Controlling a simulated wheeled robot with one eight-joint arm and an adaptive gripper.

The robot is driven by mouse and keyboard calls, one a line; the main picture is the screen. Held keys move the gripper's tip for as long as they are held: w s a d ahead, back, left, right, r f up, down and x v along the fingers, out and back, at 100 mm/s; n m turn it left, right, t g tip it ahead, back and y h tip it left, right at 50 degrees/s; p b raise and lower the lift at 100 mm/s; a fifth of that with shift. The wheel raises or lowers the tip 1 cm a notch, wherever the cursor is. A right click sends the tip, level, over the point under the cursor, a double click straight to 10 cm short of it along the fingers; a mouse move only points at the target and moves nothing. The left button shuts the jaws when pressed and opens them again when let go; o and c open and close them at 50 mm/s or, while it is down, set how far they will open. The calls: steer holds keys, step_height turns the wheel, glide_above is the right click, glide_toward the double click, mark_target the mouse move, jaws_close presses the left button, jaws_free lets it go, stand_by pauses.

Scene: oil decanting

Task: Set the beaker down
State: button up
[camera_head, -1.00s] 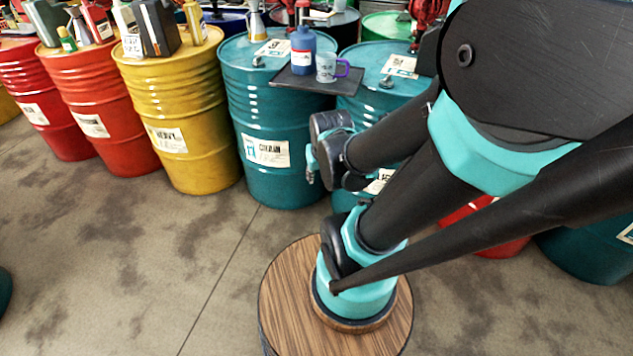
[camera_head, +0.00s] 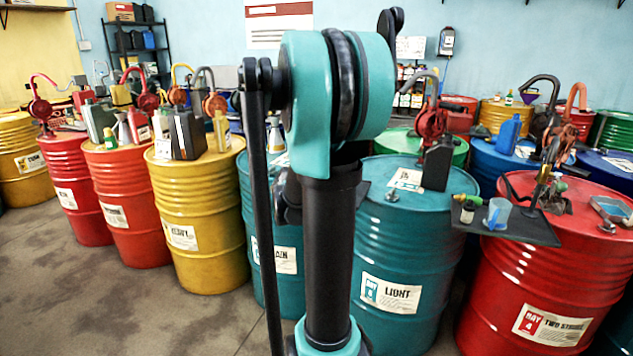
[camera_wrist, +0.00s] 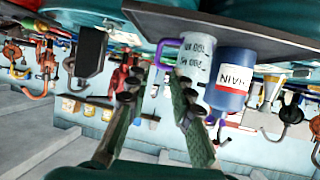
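The grey beaker with a purple handle (camera_wrist: 195,62) shows upside down in the wrist view, since that view is inverted. Its base appears to rest on the dark tray (camera_wrist: 235,30), beside a blue bottle (camera_wrist: 231,80). My gripper (camera_wrist: 157,90) is open, with its two fingers well apart and nothing visible between them. The fingertips are close to the beaker's handle side; whether they touch it I cannot tell. In the head view my arm hides this beaker and my gripper.
The teal "LIGHT" drum (camera_head: 395,300) and the yellow drum (camera_head: 195,215) stand either side of my arm. At right, another tray (camera_head: 535,233) on the red drum (camera_head: 530,310) holds a clear cup with blue (camera_head: 497,214) and small bottles. Hand pumps rise from several drums.

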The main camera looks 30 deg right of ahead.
steer(key=x, duration=0.8)
steer(key=r+x, duration=0.1)
steer(key=x, duration=0.3)
steer(key=shift+w+d+f, duration=0.1)
steer(key=shift+w+d, duration=0.1)
steer(key=shift+w, duration=0.15)
steer(key=shift+d+r+x, duration=0.1)
steer(key=shift+r+x, duration=0.05)
steer(key=shift+x, duration=1.2)
steer(key=shift+d+r+x, duration=0.1)
steer(key=shift+r+x, duration=0.1)
steer(key=shift+x, duration=1.1)
steer(key=shift+s, duration=0.1)
steer(key=shift+c, duration=0.3)
jaws_close()
